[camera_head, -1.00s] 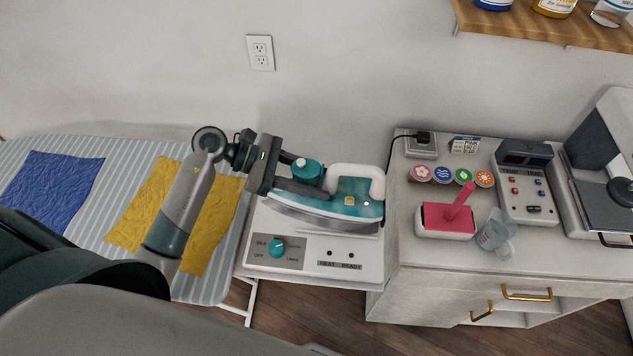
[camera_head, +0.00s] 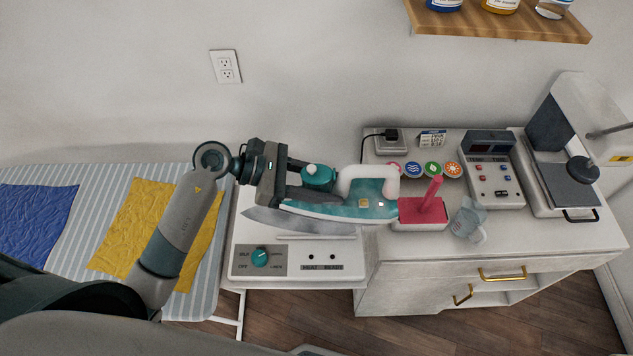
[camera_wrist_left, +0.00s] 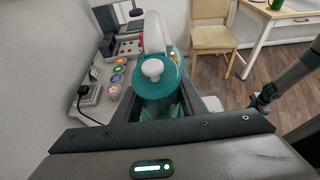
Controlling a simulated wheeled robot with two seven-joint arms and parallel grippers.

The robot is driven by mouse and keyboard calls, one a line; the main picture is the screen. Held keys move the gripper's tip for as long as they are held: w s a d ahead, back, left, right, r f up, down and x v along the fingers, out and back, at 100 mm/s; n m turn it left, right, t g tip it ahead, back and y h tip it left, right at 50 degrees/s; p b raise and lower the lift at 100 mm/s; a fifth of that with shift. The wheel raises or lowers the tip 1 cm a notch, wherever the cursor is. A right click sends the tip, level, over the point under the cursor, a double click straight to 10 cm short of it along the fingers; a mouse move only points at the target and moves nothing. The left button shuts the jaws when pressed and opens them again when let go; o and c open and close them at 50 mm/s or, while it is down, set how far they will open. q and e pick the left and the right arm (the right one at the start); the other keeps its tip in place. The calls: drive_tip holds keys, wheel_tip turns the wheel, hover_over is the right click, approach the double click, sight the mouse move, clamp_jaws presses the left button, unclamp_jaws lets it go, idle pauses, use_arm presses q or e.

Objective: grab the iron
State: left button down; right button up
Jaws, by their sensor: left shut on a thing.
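The left wrist view shows the teal cap and body of the iron (camera_wrist_left: 158,80) between the fingers. A dark, small part at the right of that view may be my right gripper (camera_wrist_left: 262,98); its jaws are unclear.
The cabinet top (camera_head: 400,245) holds a red-topped box (camera_head: 412,211), a clear cup (camera_head: 468,220), round colored badges and a control box (camera_head: 492,178). A striped ironing board (camera_head: 95,240) with blue and yellow cloths lies left. A shelf (camera_head: 500,24) hangs above right.

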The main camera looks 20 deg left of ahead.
sight(331, 181)
use_arm(q)
drive_tip(key=shift+d+r+p, duration=0.3)
drive_tip(key=shift+d+r, duration=0.25)
drive_tip(key=shift+d, duration=0.2)
drive_tip(key=shift+d+r+p, duration=0.25)
drive_tip(key=shift+d+r, duration=0.25)
drive_tip(key=shift+d, duration=0.25)
drive_tip(key=shift+d+r, duration=0.1)
drive_tip(key=shift+d, duration=0.05)
